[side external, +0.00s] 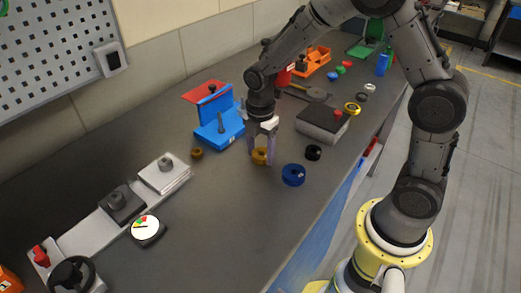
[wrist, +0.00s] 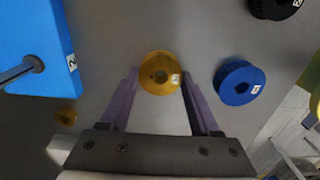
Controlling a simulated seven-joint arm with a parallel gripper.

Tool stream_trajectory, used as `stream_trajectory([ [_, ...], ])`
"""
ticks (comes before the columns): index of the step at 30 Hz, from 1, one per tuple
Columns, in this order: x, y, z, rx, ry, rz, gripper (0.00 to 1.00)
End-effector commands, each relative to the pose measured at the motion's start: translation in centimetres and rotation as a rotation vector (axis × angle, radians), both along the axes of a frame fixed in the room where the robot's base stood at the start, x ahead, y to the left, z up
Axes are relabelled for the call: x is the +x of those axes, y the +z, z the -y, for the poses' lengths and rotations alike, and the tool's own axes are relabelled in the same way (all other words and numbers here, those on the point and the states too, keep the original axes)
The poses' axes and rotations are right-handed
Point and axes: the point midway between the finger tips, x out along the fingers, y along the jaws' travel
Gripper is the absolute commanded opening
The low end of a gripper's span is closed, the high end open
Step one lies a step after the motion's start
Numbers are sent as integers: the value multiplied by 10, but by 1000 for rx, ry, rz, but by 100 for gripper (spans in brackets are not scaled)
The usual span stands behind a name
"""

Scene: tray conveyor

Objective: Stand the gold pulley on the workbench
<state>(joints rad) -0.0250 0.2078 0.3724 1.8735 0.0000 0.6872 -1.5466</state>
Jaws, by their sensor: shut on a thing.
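The gold pulley (side external: 260,157) is at the middle of the dark workbench (side external: 215,210). My gripper (side external: 264,149) points down and is shut on it, with one purple finger on each side. In the wrist view the gold pulley (wrist: 160,73) sits between the fingertips (wrist: 161,80), its round face, centre hole and small white label turned to the camera. It looks level. It is at or close to the bench top; I cannot tell whether its underside touches.
A blue pulley (side external: 293,175) and a black pulley (side external: 313,152) stand to the right. A small brown-gold piece (side external: 197,153) and a blue fixture (side external: 219,125) are to the left. A dial gauge (side external: 147,230) lies nearer the front. Bare bench lies in front of the gold pulley.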

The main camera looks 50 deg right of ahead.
Motion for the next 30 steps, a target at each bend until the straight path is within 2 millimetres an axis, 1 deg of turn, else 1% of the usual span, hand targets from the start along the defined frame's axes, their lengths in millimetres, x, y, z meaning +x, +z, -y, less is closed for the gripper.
stream_trajectory([
  [1, 0, -1, 0, 0, 0, 0, 67],
  [5, 0, 0, 0, 0, 0, 0, 90],
  [6, 0, 0, 0, 0, 0, 0, 93],
  [14, 0, 0, 0, 0, 0, 0, 93],
  [17, 0, 5, 0, 0, 0, 1, 93],
  [20, 1, 17, 0, 0, 0, 4, 93],
  [30, 1, 86, 0, 0, 0, 6, 93],
])
